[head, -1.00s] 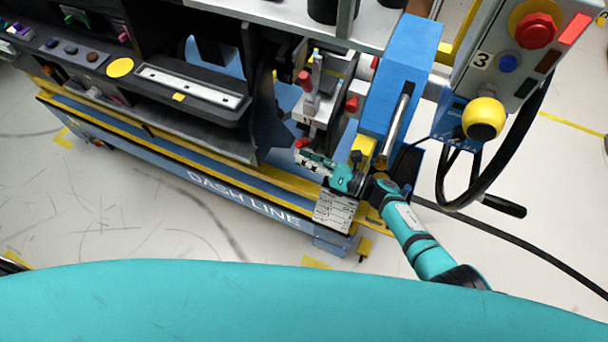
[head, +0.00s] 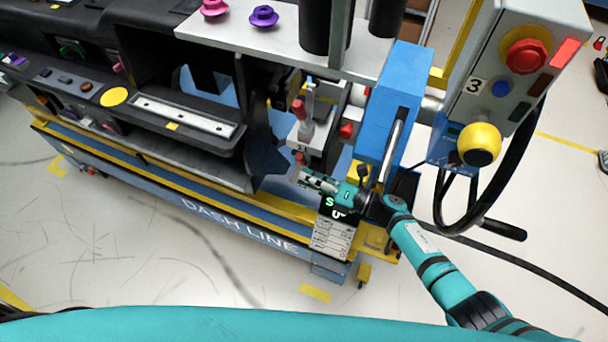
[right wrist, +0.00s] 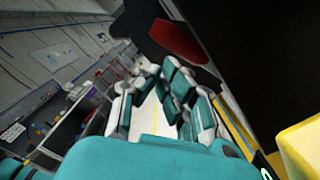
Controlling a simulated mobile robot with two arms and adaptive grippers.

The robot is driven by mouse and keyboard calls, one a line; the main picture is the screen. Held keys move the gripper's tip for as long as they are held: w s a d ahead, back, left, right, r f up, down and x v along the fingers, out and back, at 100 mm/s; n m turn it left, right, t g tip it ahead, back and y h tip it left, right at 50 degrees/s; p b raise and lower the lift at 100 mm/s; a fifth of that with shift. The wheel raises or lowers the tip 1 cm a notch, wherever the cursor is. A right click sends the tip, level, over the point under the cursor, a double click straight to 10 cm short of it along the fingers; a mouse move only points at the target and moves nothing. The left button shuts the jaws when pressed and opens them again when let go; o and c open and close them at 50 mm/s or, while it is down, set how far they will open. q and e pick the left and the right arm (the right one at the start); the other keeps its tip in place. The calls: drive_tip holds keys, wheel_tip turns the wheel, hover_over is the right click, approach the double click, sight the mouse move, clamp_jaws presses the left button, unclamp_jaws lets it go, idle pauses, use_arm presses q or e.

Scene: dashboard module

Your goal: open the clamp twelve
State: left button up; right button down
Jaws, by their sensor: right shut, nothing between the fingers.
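A grey clamp unit (head: 314,132) with red-tipped parts sits at the right end of the dashboard fixture. One red tip (head: 298,109) stands up on it, and another red tip (head: 300,158) is low at its front. Its number is too small to read surely. My right gripper (head: 298,177) is shut and empty, just below and in front of the low red tip; contact cannot be told. In the right wrist view its teal and white fingers (right wrist: 165,95) are together, with a dark red rounded part (right wrist: 180,42) beyond them. My left gripper is out of view.
A blue block (head: 396,105) with a metal bar stands right of the clamp. A control box (head: 513,60) with red and yellow buttons and a black cable hangs farther right. The black dashboard (head: 150,75) fills the left. Floor in front is open.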

drive_tip(key=v, duration=1)
drive_tip(key=shift+s+d, duration=0.25)
drive_tip(key=shift+d, duration=0.1)
